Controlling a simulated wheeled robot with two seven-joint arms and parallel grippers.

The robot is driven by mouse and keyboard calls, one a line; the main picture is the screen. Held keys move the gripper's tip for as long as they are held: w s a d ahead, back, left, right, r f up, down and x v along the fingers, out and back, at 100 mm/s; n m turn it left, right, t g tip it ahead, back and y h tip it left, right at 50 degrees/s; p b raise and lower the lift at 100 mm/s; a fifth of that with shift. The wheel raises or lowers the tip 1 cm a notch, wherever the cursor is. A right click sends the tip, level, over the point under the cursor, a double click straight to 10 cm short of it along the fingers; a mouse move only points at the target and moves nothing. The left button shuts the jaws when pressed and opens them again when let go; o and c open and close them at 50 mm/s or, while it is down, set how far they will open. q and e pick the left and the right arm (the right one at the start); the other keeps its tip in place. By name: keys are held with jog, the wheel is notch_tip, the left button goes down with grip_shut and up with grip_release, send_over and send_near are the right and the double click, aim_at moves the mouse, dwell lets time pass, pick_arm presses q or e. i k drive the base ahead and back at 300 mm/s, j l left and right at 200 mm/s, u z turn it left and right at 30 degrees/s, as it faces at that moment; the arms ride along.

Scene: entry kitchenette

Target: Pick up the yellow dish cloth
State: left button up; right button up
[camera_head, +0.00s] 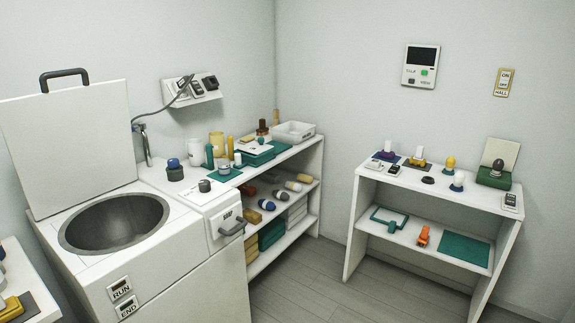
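No single thing is clearly the yellow dish cloth at this size. Folded yellow stuff (252,249) lies at the near end of the bottom shelf of the white shelf unit, beside a teal stack (271,234) and a white stack (296,212). On the shelf above lie small rounded bundles, among them a yellow one (252,217) at the near end and a blue one (267,204). Another yellow thing (12,307) is cut off at the lower left. Neither of my grippers is in view.
A white unit with a round basin (114,223) and raised lid (68,145) stands at left. The white shelf unit (312,160) adjoins it, its top crowded with jars and a white tray (293,132). A two-level table (428,183) stands right. Floor (325,290) between is clear.

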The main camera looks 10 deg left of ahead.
aim_at(254, 218)
jog(key=i+l+u, duration=0.3)
jog(key=l+u, duration=0.25)
jog(key=l, duration=0.2)
jog(key=i+l+u, duration=0.3)
jog(key=l, duration=0.15)
jog(key=l+u, duration=0.25)
jog(key=l, duration=0.2)
